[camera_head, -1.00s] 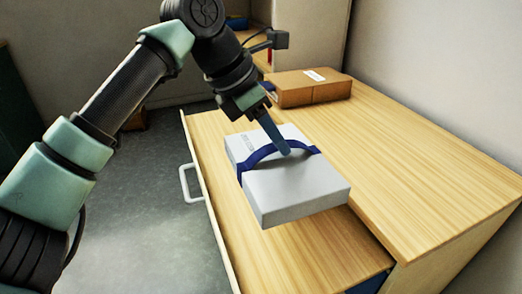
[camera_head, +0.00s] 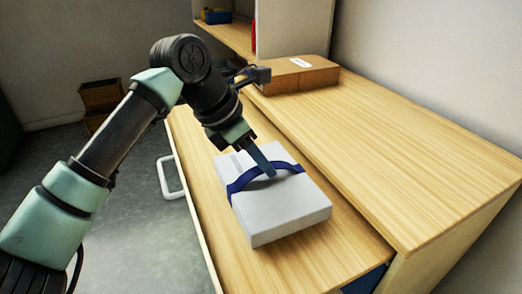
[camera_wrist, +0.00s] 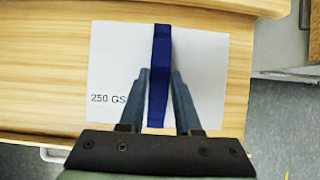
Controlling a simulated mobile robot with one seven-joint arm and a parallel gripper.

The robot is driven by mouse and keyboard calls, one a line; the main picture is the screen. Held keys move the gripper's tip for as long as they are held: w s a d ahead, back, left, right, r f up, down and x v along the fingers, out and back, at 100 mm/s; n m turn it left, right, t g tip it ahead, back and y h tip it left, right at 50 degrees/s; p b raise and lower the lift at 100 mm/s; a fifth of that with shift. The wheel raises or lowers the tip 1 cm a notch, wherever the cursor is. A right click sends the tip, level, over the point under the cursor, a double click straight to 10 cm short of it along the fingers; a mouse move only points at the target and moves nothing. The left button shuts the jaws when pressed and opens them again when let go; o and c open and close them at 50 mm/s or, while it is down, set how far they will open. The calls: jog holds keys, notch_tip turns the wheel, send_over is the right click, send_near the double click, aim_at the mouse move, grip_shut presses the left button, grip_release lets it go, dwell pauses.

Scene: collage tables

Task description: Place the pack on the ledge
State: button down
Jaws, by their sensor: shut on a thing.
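The pack (camera_head: 285,212) is a flat white-grey box with a dark blue strap (camera_head: 237,186) around it. My gripper (camera_head: 268,172) is shut on the raised strap above the pack's top. In the wrist view the fingers (camera_wrist: 160,85) stand on both sides of the strap, and the pack (camera_wrist: 110,55) shows printed text, "250 GS". The pack is over or on the lower pale wood surface (camera_head: 205,170), which has a thin front wall; I cannot tell whether it touches. The higher wood top (camera_head: 400,150) lies to its right. Which surface is the ledge is unclear.
A brown carton (camera_head: 290,77) with a white label sits at the far end of the higher top. A white handle (camera_head: 168,178) sticks out from the front wall. Brown boxes (camera_head: 100,95) stand on the floor behind. Most of the higher top is bare.

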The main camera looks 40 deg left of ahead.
aim_at(258, 169)
jog(key=shift+f, duration=1.45)
jog(key=shift+f+b, duration=0.1)
jog(key=shift+b, duration=0.25)
jog(key=c, duration=0.6)
grip_release()
jog(key=shift+f, duration=0.1)
jog(key=p+v, duration=0.2)
jog(key=v, duration=1)
